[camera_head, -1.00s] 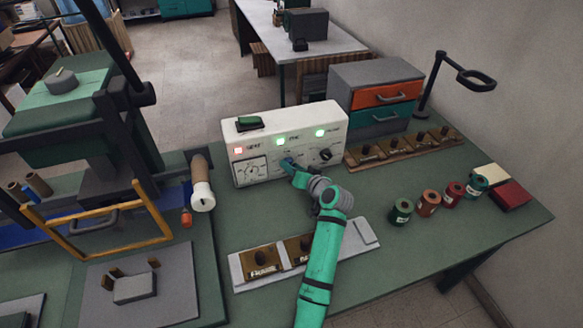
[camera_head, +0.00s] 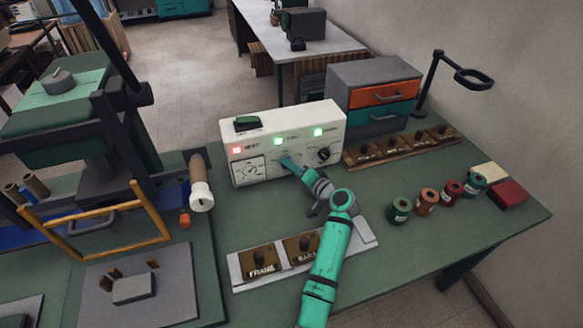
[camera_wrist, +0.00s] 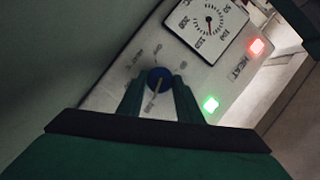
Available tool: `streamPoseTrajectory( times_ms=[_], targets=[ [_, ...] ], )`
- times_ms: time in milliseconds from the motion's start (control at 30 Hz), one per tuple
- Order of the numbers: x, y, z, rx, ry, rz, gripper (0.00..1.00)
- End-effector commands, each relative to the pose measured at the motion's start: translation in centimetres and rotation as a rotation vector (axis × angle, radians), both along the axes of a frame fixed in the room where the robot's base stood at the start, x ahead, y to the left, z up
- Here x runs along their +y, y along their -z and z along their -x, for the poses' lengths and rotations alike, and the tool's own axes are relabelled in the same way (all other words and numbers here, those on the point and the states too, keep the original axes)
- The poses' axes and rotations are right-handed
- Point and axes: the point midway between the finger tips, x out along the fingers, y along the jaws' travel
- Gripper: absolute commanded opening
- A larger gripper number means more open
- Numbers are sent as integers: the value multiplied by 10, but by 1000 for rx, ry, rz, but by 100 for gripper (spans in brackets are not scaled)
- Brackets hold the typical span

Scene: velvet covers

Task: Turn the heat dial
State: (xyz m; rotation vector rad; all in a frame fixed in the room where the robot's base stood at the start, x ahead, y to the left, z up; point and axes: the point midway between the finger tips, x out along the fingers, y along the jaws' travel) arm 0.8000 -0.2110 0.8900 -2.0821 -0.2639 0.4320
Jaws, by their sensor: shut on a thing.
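A white control box (camera_head: 245,140) stands on the green bench with a square gauge (camera_head: 250,171) at its left and a black knob (camera_head: 324,154) at its right. In the wrist view the gauge (camera_wrist: 207,27) is above the dial, and a red light (camera_wrist: 257,46) glows beside the word HEAT.
Two green lights (camera_head: 278,141) glow on the box. A plate with labelled brown blocks (camera_head: 260,261) lies in front, close to my arm. Several thread spools (camera_head: 426,203) stand to the right. A drawer unit (camera_head: 375,92) is behind, and a press with a yellow frame (camera_head: 105,240) is left.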

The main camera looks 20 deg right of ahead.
Motion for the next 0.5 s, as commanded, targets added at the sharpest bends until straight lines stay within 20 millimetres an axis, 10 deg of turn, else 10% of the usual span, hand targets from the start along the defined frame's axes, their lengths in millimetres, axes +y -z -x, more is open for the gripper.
streamPoseTrajectory(
  times_ms=[267,300,333,500],
  targets=[
    [-2,0,1,0,2,-1,10],
    [-2,0,1,1,3,0,39],
    [-2,0,1,1,3,0,46],
    [-2,0,1,0,2,0,51]
  ],
)
